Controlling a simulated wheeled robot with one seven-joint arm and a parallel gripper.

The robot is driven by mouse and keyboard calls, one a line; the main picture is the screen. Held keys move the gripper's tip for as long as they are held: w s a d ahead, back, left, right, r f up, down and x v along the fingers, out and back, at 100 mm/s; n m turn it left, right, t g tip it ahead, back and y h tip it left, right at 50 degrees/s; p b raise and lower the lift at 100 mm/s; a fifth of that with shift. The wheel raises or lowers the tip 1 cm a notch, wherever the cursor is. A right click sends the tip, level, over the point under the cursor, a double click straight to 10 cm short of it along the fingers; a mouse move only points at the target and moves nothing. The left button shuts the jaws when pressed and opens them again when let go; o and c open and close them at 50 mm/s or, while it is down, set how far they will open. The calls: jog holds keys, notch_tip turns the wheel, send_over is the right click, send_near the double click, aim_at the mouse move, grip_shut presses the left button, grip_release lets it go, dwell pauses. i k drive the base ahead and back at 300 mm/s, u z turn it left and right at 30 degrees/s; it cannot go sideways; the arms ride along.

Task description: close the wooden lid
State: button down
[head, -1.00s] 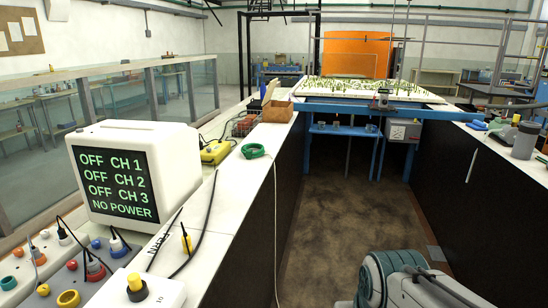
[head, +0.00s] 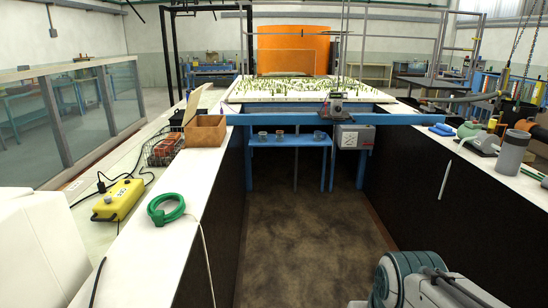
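A small wooden box (head: 206,131) stands on the left white counter, near its inner edge. A thin tan wooden lid (head: 194,104) rises at a slant at the box's left side, so the box looks open. The inside of the box and any hinge are too small or hidden to make out. Part of my own arm shows at the bottom right, well apart from the box. My gripper is not in the picture.
On the left counter (head: 146,248) are a green coil (head: 166,209) with a white cable, a yellow control box (head: 119,200) and a wire basket (head: 162,150). A blue-framed table (head: 300,118) spans the far end. The dark aisle floor (head: 300,235) is clear. A grey cylinder (head: 512,153) stands on the right.

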aim_at(194, 97)
jog(key=z, duration=0.1)
jog(key=i, duration=1.6)
jog(key=u, duration=0.2)
jog(key=i, duration=1.55)
jog(key=u, duration=0.7)
jog(key=i, duration=1.25)
jog(key=u, duration=0.25)
